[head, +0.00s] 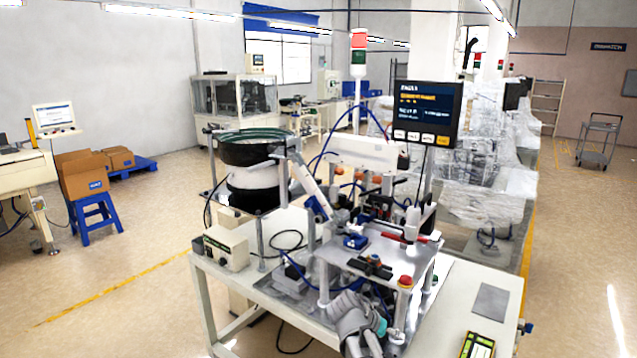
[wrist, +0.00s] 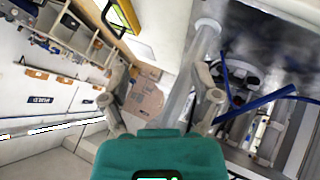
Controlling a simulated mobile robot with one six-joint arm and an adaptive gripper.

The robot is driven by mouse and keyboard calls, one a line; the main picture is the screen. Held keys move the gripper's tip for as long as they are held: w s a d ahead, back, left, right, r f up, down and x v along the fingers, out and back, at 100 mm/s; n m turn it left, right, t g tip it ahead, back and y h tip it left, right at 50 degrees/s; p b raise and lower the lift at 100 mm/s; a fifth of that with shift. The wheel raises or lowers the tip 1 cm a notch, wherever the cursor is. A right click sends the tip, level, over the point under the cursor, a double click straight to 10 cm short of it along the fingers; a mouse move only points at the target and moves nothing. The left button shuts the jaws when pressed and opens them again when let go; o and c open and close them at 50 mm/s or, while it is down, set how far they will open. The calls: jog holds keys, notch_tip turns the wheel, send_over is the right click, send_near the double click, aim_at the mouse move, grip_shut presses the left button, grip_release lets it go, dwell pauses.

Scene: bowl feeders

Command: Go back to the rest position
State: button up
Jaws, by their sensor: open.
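My gripper (wrist: 163,88) shows in the wrist view with its two grey fingers spread apart around the teal body, and nothing is held between them. In the head view, grey and teal parts of my arm show at the front of the machine table (head: 225,287), low beside the raised metal fixture plate (head: 385,252). The fingertips cannot be made out there. The wrist view looks past the fingers at a tilted scene, with a pale post and blue tubes close on the right.
A bowl feeder (head: 252,150) with a dark green rim stands on the table's left side. A control screen (head: 427,112) rises behind the fixture. A grey plate (head: 490,301) and a yellow-framed device (head: 478,346) lie at the right. Open floor (head: 120,260) is at the left.

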jog(key=s+a+f+n+g+y+p, duration=0.1)
jog(key=s+f+n+g+y, duration=0.2)
jog(key=s+n+y, duration=0.3)
jog(key=s+f+y, duration=0.1)
jog(key=s+y, duration=0.1)
jog(key=s, duration=0.3)
jog(key=shift+a, duration=0.2)
